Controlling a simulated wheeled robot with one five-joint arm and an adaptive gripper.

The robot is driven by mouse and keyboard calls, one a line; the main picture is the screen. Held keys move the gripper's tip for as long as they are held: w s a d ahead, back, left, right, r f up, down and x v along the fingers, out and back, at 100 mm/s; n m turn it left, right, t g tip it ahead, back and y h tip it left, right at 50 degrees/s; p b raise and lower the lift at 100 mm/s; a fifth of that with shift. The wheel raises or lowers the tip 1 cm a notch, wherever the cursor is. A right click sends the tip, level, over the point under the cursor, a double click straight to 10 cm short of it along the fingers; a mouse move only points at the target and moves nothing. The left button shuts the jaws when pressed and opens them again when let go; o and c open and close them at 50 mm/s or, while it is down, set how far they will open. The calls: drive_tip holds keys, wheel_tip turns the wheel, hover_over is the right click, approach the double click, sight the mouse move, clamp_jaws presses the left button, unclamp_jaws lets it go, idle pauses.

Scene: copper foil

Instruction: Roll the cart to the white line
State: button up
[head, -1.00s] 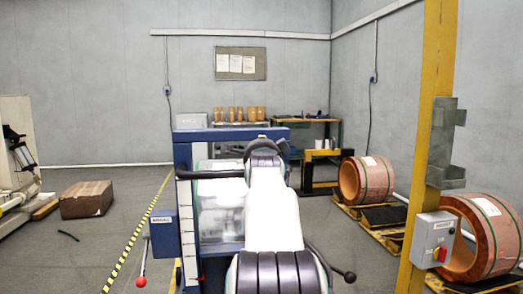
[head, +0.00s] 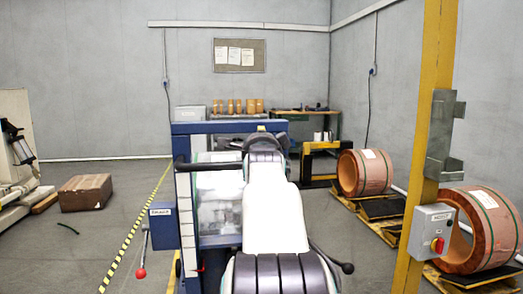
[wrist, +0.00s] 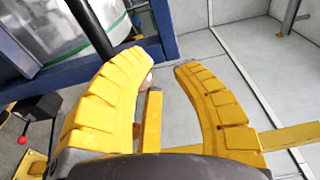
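The cart is a blue frame (head: 186,129) straight ahead in the head view. It carries a large roll in clear wrap (head: 215,205), and a black bar (head: 208,167) sticks out across its left post. My arm covers the cart's right part. In the wrist view, my gripper (wrist: 163,66) has its two yellow fingers apart with nothing between the tips. The cart's black bar (wrist: 88,25) passes close to the left finger there; I cannot tell whether they touch. I cannot pick out a white line on the floor for certain.
Yellow-black tape (head: 135,228) runs along the floor left of the cart. A brown box (head: 85,193) lies further left. A yellow post (head: 426,130) with a switch box (head: 431,231) stands close on the right, by copper rolls (head: 365,172) on pallets. The left floor is mostly clear.

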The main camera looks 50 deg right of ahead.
drive_tip(key=v, duration=0.9)
drive_tip(key=shift+a, duration=0.1)
